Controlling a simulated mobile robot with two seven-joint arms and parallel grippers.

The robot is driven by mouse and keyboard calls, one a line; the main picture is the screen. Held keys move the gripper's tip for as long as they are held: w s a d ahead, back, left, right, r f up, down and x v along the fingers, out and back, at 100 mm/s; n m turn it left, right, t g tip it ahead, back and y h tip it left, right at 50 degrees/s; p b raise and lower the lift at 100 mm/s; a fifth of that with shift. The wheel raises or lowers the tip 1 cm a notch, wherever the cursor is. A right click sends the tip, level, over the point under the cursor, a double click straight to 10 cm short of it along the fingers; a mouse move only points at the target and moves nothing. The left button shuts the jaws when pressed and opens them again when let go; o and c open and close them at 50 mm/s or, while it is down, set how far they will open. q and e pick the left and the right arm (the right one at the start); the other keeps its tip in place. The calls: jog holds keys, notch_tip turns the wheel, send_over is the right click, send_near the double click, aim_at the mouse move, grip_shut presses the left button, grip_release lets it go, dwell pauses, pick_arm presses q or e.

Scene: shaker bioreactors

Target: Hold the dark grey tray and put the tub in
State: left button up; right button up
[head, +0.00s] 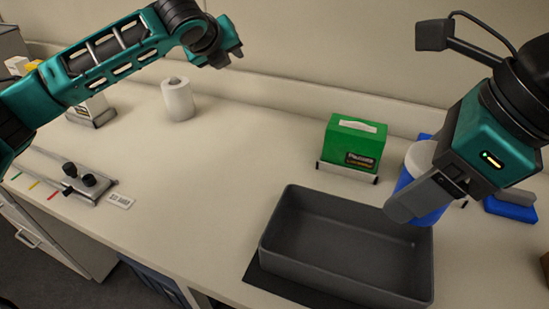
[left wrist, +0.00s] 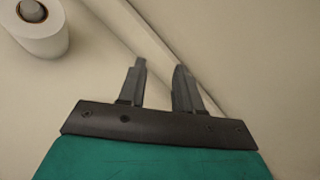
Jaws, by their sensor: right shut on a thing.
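The dark grey tray (head: 340,238) is empty and lies on a dark mat (head: 285,285) at the front of the counter. The tub (head: 408,183) is blue with a white lid (head: 420,157). My right gripper (head: 400,208) is shut on the tub, at the tray's back right corner; its fingers and arm hide part of the tub. I cannot tell whether the tub touches the counter or the tray. My left gripper (head: 226,58) is raised high over the back of the counter, away from the tray. In the left wrist view its two fingers (left wrist: 160,82) stand apart with nothing between them.
A green box (head: 352,143) in a holder stands behind the tray. A white paper roll (head: 177,98) is at the back left. A metal device with black knobs (head: 80,178) lies at the left. Blue items (head: 512,207) lie at the right. The counter left of the tray is clear.

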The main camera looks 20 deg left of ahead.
pick_arm(q)
jog(key=s+d+m+g+h, duration=0.25)
jog(key=s+d, duration=0.25)
jog(key=d, duration=0.5)
jog(key=m+g, duration=0.6)
jog(key=g, duration=0.2)
send_near(274, 212)
jog(key=shift+w+d+f+n+y, duration=0.15)
jog(key=shift+d+n+y, duration=0.1)
jog(key=shift+d+y, duration=0.2)
notch_tip(274, 212, down, 12)
jog(key=shift+r, duration=0.15)
grip_shut()
